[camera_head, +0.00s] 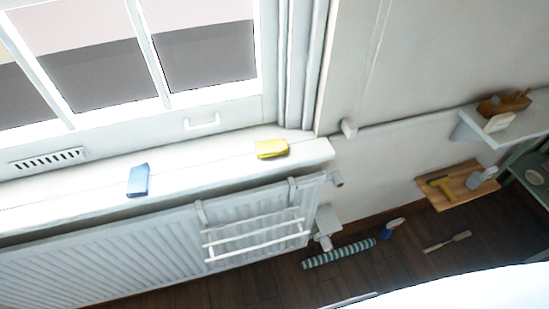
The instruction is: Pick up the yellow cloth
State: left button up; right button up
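The yellow cloth (271,148) lies folded on the white window sill (90,190), near the sill's right end. A blue folded cloth (138,180) lies on the same sill, farther left. Neither of my grippers shows in the head view, so nothing is seen touching the yellow cloth.
A radiator (100,262) with a hanging rack (255,240) is below the sill. A striped roll (339,254) and a brush (447,242) lie on the dark floor. Wall shelves (515,128) holding objects are at the right. The sill between the cloths is clear.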

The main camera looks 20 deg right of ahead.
aim_at(265, 149)
jog(key=k, duration=0.35)
jog(key=u, duration=1)
jog(key=i, duration=0.95)
jog(key=z, duration=1.6)
